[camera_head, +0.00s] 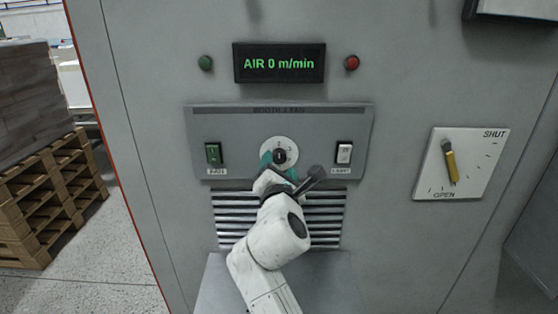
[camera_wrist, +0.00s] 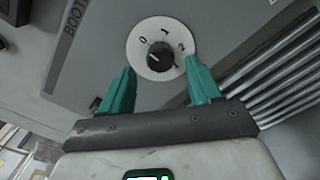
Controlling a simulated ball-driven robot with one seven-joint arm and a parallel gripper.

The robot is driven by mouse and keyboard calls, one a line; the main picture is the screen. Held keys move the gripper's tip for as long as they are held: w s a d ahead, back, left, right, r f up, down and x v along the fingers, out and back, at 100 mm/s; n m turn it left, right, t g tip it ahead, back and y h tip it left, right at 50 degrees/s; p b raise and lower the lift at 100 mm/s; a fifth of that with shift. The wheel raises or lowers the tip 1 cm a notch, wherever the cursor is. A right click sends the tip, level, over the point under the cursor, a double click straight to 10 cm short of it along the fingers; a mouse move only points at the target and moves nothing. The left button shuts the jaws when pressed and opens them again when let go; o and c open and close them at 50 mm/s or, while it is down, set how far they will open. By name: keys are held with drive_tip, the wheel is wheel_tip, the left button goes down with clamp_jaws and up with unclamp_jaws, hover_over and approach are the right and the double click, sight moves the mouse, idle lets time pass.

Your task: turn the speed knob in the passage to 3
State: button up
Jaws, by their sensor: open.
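The speed knob (camera_head: 279,156) is a small black knob on a round white dial in the middle of the grey booth panel (camera_head: 230,128). In the wrist view the black knob (camera_wrist: 160,58) shows in full, with 0, 1 and 2 readable on the dial; a further mark at lower right is partly unclear. A pale line lies on the knob's left side. The display (camera_head: 279,63) reads "AIR 0 m/min". My gripper (camera_head: 279,166) is open, its teal fingers on either side of the dial in the wrist view (camera_wrist: 160,72). I cannot tell whether they touch it.
Vent slats (camera_head: 230,216) lie below. A yellow-handled lever (camera_head: 450,162) sits on a white SHUT/OPEN plate at right. Stacked pallets (camera_head: 50,205) stand at left.

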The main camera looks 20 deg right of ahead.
sight(279, 159)
drive_tip(key=shift+x, duration=1.7)
drive_tip(key=shift+c, duration=0.4)
drive_tip(key=c, duration=1)
drive_tip(key=shift+o, duration=0.2)
